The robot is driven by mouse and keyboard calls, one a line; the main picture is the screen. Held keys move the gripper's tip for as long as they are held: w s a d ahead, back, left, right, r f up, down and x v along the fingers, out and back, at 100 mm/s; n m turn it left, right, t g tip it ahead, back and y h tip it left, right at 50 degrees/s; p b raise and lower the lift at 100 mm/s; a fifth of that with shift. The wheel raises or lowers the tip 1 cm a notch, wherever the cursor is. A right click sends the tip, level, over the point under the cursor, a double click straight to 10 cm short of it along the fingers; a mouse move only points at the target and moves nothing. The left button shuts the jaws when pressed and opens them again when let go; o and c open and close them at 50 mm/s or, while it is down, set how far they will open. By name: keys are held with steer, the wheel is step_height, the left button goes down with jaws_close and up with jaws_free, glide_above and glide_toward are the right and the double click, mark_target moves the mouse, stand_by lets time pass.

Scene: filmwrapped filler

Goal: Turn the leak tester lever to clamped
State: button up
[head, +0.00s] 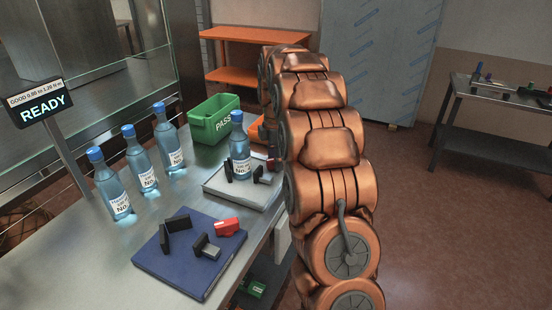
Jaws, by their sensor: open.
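A white base (239,193) stands on the steel bench, with a clear bottle with a blue cap (239,146) upright on it. Black blocks (262,176) stand close to that bottle, and a small dark red part (273,164) shows beside them, partly cut off by my copper arm. Nearer, a blue base (180,262) carries two black blocks (176,223) and a red lever-like part (228,227), with no bottle between them. I cannot tell from labels which base is the leak tester. My gripper does not show; my arm fills the middle right.
Three blue-capped bottles (141,160) stand in a row on the left of the bench. A green PASS bin (213,119) and part of an orange bin (258,128) stand behind. A READY display (43,105) rises at left. The floor (450,230) at right is clear.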

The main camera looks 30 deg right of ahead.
steer(key=shift+f, duration=0.15)
jaws_close()
stand_by(0.4)
